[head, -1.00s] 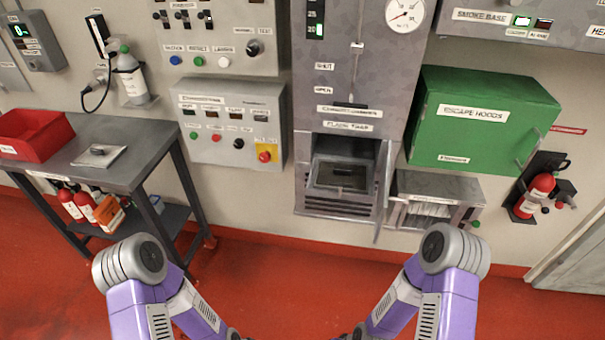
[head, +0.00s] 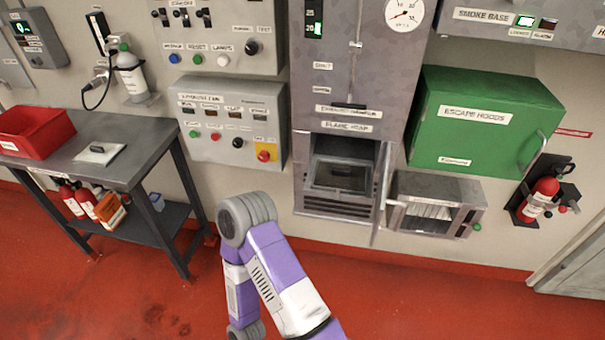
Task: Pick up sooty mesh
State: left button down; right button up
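The compartment labelled "flame trap" (head: 347,127) stands open in the grey cabinet, its door (head: 382,195) swung out to the right. A framed panel with a dark face (head: 340,175) sits tilted in the opening; it may be the sooty mesh, but I cannot make out its texture. Neither of my grippers is in view. One of my purple arms shows at the lower middle, its elbow below and left of the compartment, apart from the panel.
A grey bench (head: 140,155) on the left carries a red bin (head: 35,135) and a small flat plate (head: 98,152). A green escape-hoods box (head: 480,120) and a small open-fronted metal box (head: 435,205) are right of the compartment. The red floor ahead is mostly clear.

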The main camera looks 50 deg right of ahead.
aim_at(354, 176)
jog(key=i, duration=1.25)
jog(key=z, duration=2.85)
